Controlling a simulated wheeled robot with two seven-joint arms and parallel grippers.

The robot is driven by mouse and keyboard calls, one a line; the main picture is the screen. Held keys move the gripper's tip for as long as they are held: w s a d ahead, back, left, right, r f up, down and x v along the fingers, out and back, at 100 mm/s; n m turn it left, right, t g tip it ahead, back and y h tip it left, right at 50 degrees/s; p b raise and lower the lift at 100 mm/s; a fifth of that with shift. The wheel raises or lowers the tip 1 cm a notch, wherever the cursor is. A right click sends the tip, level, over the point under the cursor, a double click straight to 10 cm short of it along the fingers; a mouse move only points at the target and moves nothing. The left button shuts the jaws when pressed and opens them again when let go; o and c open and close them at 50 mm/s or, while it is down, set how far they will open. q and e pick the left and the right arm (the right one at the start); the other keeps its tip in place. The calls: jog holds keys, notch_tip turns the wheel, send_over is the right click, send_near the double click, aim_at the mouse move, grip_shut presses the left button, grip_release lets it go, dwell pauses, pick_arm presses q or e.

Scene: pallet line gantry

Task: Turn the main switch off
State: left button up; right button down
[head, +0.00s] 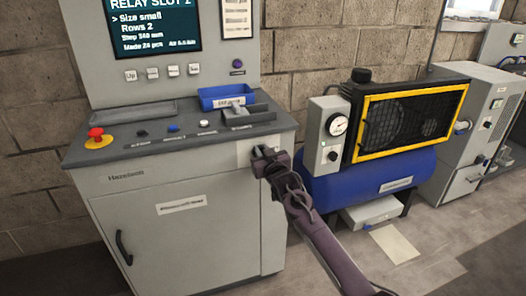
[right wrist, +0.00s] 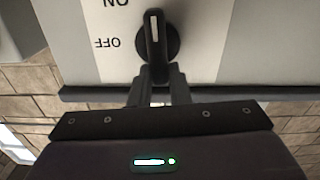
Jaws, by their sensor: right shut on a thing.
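The main switch (right wrist: 157,42) is a black rotary knob with a white pointer line on a pale panel. In the right wrist view it appears upside down, with the OFF label beside it and the ON label further up, partly cut off. The knob's bar stands upright in that picture, its white line at the upper end, not aimed straight at OFF. My right gripper (right wrist: 158,82) is shut on the near end of the bar. In the head view my right gripper (head: 264,160) is at the upper right front of the grey console (head: 130,215) and hides the switch. My left gripper is not in view.
The console top holds a red emergency button (head: 96,134), a blue tray (head: 226,97) and small buttons. A blue compressor tank (head: 365,174) with a yellow-framed guard stands close right of my right arm. A paper sheet (head: 394,244) lies on the floor.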

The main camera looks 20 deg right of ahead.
jog(key=n, duration=0.4)
jog(key=a+f+n, duration=0.1)
jog(key=n, duration=0.3)
jog(key=a+n, duration=0.1)
jog(key=n, duration=0.3)
jog(key=shift+a+f, duration=0.1)
jog(key=shift+f, duration=0.3)
jog(key=n, duration=0.3)
jog(key=shift+a+f, duration=0.1)
jog(key=shift+f, duration=0.25)
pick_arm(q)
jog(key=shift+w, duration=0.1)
pick_arm(e)
jog(key=shift+f+n, duration=0.15)
jog(key=shift+n, duration=0.75)
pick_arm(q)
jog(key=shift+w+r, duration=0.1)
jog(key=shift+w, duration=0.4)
pick_arm(e)
jog(key=shift+s, duration=0.1)
jog(key=c, duration=1.4)
grip_release()
jog(key=shift+o, duration=0.2)
